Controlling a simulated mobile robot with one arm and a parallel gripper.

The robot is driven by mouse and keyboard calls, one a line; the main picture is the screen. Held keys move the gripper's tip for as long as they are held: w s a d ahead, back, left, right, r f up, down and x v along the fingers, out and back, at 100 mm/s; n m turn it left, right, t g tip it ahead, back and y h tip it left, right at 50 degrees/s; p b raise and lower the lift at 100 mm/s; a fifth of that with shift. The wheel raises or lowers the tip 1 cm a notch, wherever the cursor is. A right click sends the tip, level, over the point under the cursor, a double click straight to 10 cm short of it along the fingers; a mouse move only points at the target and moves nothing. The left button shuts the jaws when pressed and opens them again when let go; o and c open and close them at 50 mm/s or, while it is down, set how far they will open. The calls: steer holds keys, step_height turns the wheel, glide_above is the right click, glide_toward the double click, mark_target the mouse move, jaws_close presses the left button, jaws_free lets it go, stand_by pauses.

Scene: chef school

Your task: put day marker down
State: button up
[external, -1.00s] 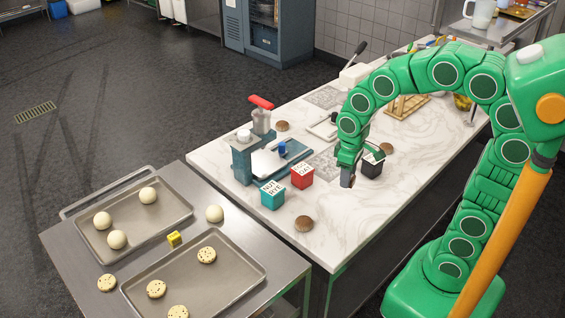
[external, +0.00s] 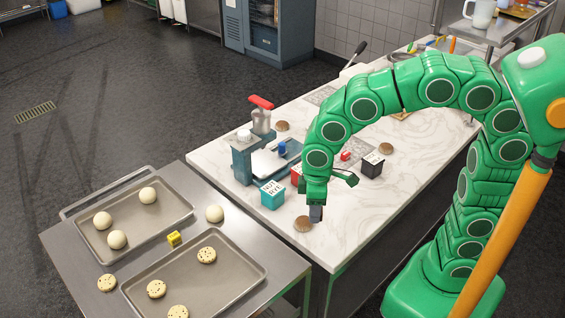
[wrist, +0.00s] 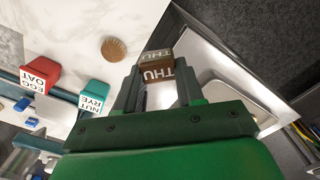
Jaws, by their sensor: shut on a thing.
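My gripper (external: 316,212) points down over the near end of the marble counter (external: 370,205), close to a brown round bun (external: 303,223). In the wrist view my gripper (wrist: 158,88) is shut on a small brown day marker (wrist: 156,68) lettered THU, held at the fingertips. In the external view I cannot make the marker out. A small yellow marker cube (external: 174,238) lies on the steel table between two trays. A small red cube (external: 345,156) lies on the counter beside a black block. A small blue cube (external: 282,148) is by the press.
A teal NUT RYE block (external: 272,195) and a red EGG OAT block (wrist: 40,73) stand left of my gripper. A black block (external: 372,164) stands behind it. The steel table (external: 70,235) holds trays (external: 247,257) with cookies and dough balls. The counter's right front is clear.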

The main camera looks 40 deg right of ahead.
steer(key=a, duration=0.2)
glide_above(260, 249)
steer(key=shift+n, duration=0.3)
steer(key=f, duration=0.9)
steer(key=shift+s+d+f, duration=0.1)
steer(key=shift+s, duration=0.15)
steer(key=shift+w+f, duration=0.2)
steer(key=shift+f, duration=1.6)
steer(key=shift+f, duration=0.1)
steer(key=o, duration=1)
